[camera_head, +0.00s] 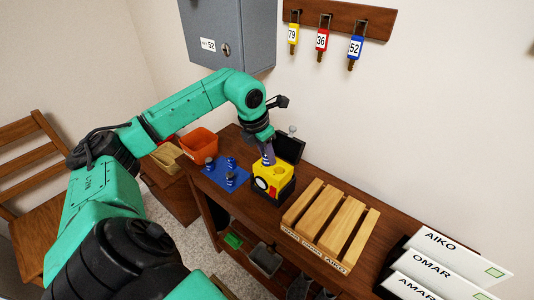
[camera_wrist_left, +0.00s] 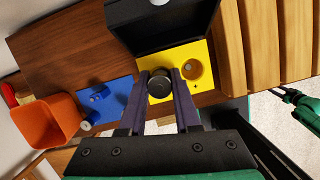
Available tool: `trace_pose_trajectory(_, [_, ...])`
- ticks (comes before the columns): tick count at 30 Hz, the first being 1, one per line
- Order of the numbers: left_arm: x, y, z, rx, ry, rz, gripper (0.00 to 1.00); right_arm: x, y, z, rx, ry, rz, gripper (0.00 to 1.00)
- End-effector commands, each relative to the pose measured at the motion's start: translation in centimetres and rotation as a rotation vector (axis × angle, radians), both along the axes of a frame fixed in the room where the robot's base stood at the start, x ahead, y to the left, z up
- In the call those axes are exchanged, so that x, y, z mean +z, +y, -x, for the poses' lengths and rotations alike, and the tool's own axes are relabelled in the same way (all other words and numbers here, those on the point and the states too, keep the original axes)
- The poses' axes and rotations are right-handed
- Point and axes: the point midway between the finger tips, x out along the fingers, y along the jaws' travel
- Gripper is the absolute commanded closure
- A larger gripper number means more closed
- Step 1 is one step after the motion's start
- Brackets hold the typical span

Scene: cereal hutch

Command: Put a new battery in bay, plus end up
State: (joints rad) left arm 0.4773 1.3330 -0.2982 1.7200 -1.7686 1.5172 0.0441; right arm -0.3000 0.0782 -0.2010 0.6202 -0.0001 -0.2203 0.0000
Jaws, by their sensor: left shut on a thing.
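A yellow battery box (camera_head: 273,175) with its black lid (camera_head: 290,146) open stands on the brown table. It also shows in the wrist view (camera_wrist_left: 205,92). My left gripper (camera_head: 268,157) points down over the box, shut on a battery. In the wrist view the battery's dark grey round end (camera_wrist_left: 159,84) faces up between the fingertips (camera_wrist_left: 160,90). I cannot tell whether its lower end is inside a bay. Beside it, a round bay (camera_wrist_left: 193,68) with a plus mark shows. Other blue batteries (camera_head: 230,162) are on the blue mat (camera_head: 220,176). My right gripper (camera_wrist_left: 292,100) shows at the wrist view's right edge.
An orange bin (camera_head: 199,142) stands left of the mat. A slatted wooden rack (camera_head: 330,221) stands right of the box. Name-labelled white trays (camera_head: 438,272) are at lower right. A grey cabinet (camera_head: 228,35) and tagged keys (camera_head: 322,40) hang on the wall.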

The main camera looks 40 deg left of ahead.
Motion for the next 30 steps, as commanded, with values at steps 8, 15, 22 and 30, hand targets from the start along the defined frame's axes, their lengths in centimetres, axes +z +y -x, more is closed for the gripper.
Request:
trace_pose_trajectory(8, [-0.1,0.0,0.0,0.000,0.000,0.000,1.00,-0.1,0.0,0.0,-0.001,0.000,0.000,0.50])
trace_pose_trajectory(15, [-1.0,0.0,0.0,0.000,0.001,0.000,1.00,-0.7,-0.1,0.0,-0.001,0.000,0.001,0.50])
trace_pose_trajectory(22, [-1.3,0.0,0.1,-0.001,0.009,-0.001,1.00,-0.7,-0.1,0.0,-0.001,0.001,0.002,0.50])
trace_pose_trajectory(30, [-1.7,-0.1,0.3,-0.003,0.015,0.000,1.00,-0.9,-0.2,0.0,-0.001,0.000,0.003,0.50])
